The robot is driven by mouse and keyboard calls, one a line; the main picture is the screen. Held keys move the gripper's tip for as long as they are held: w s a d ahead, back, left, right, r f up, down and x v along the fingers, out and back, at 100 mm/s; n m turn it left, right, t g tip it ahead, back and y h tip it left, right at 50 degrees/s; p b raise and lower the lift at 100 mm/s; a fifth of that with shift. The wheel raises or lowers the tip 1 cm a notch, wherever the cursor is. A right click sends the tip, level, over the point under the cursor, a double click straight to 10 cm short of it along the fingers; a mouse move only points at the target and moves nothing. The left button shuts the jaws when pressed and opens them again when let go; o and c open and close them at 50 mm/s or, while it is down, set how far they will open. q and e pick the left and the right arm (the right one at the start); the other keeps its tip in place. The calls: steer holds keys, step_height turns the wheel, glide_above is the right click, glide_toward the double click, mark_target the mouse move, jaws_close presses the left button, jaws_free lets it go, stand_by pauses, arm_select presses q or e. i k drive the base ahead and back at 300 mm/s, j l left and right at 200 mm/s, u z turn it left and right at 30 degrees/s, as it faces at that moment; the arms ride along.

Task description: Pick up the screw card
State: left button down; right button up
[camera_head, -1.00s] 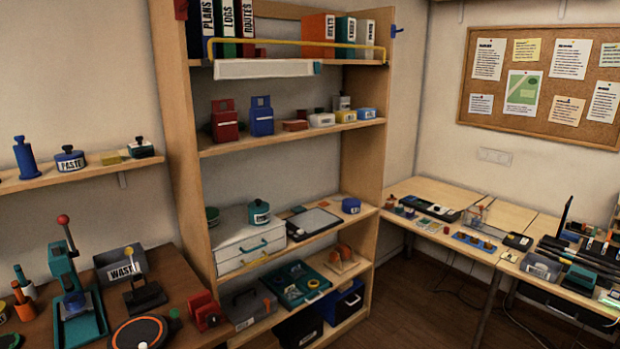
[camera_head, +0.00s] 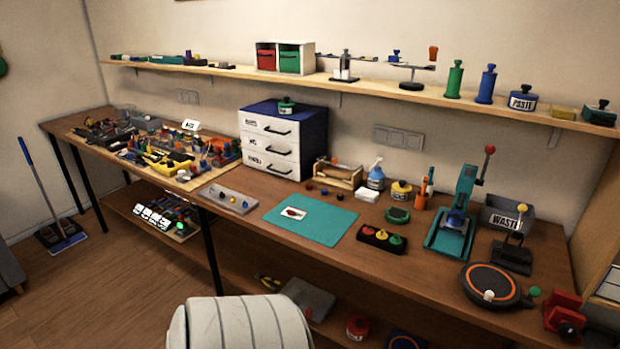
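No label that reads as a screw card can be made out. A small white card (camera_head: 294,213) with a dark red mark lies flat on the teal mat (camera_head: 325,227) on the wooden bench; I cannot tell if it is the screw card. Neither of my grippers is in view.
The wooden bench (camera_head: 236,219) runs along the wall. A white drawer unit (camera_head: 270,146), a teal press (camera_head: 452,225), a waste bin (camera_head: 508,216) and a round black-orange plate (camera_head: 490,286) stand on it. A wall shelf (camera_head: 225,72) is above.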

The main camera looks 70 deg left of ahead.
mark_target(296, 213)
steer(key=u, duration=2.35)
